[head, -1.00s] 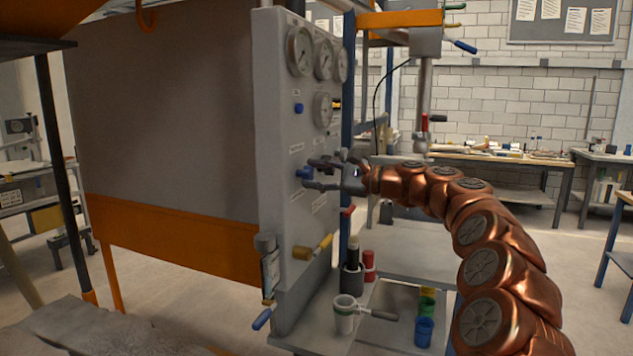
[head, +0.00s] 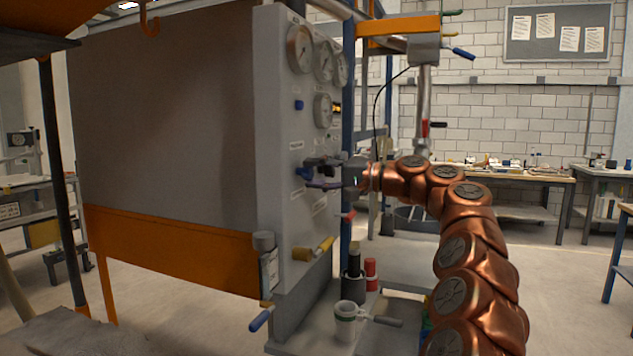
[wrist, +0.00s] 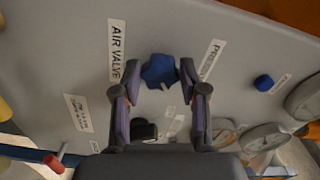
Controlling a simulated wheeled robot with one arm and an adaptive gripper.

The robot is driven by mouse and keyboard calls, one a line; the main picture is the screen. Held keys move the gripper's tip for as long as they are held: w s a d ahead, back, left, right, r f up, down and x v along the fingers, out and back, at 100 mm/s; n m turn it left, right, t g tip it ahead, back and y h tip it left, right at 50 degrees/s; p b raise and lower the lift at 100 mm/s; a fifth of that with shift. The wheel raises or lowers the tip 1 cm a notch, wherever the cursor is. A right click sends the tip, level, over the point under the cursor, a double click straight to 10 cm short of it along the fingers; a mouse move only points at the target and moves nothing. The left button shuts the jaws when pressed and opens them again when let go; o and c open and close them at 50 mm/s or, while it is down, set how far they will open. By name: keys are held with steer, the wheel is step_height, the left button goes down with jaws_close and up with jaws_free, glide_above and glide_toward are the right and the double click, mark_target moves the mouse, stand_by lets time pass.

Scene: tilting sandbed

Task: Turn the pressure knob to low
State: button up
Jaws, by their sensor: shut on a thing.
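A blue lobed knob (head: 302,173) sits on the grey panel (head: 275,130). In the wrist view the knob (wrist: 159,71) lies between my two fingertips, with an "AIR VALVE" label (wrist: 117,50) to its left and a label starting "PRE" (wrist: 211,60) to its right. My gripper (head: 313,171) reaches the panel from the right and is shut on this blue knob. In the head view the fingers partly hide the knob. I cannot read its setting.
Several round gauges (head: 299,49) and a smaller blue knob (head: 299,105) sit higher on the panel. A yellow-handled valve (head: 313,250) sticks out below my gripper. A white cup (head: 345,322) and red and black containers stand on the shelf below.

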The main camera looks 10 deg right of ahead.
steer(key=n, duration=0.1)
steer(key=n+b, duration=0.1)
steer(key=n, duration=0.1)
steer(key=shift+a+f, duration=0.1)
steer(key=shift+f, duration=0.25)
steer(key=n+b, duration=0.1)
steer(key=n, duration=0.3)
steer(key=shift+w, duration=0.1)
steer(key=shift+n+b, duration=0.4)
steer(key=shift+n, duration=1.8)
steer(key=shift+r, duration=0.1)
steer(key=o, duration=1.1)
steer(key=shift+r, duration=0.1)
